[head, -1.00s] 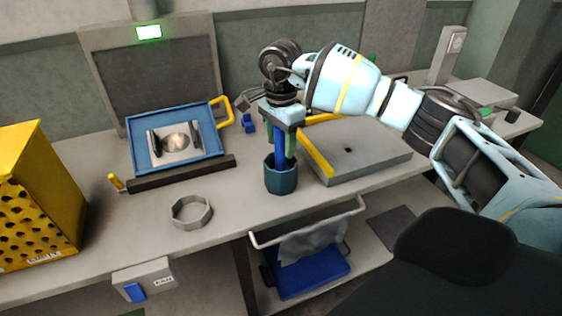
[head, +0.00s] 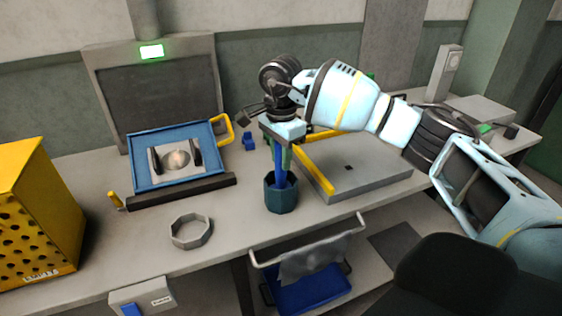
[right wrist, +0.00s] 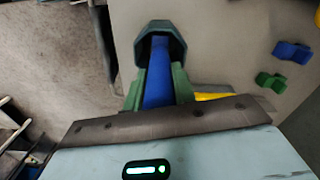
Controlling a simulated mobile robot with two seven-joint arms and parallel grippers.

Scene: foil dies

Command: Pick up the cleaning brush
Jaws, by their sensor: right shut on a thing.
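The cleaning brush shows as a blue handle (head: 278,162) standing upright in a dark teal octagonal cup (head: 281,196) near the table's front edge. Its lower end is hidden inside the cup. My right gripper (head: 281,150) is above the cup, pointing down, and is shut on the blue handle. In the right wrist view the blue handle (right wrist: 158,75) lies between the two green fingers (right wrist: 157,88) and runs into the cup (right wrist: 160,36). My left gripper is not in view.
A blue tray-like fixture (head: 142,177) with a yellow handle stands at the left. A grey octagonal ring (head: 191,231) lies in front of it. A yellow perforated box (head: 40,225) is at far left. A grey plate with yellow edge (head: 365,170) lies right of the cup.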

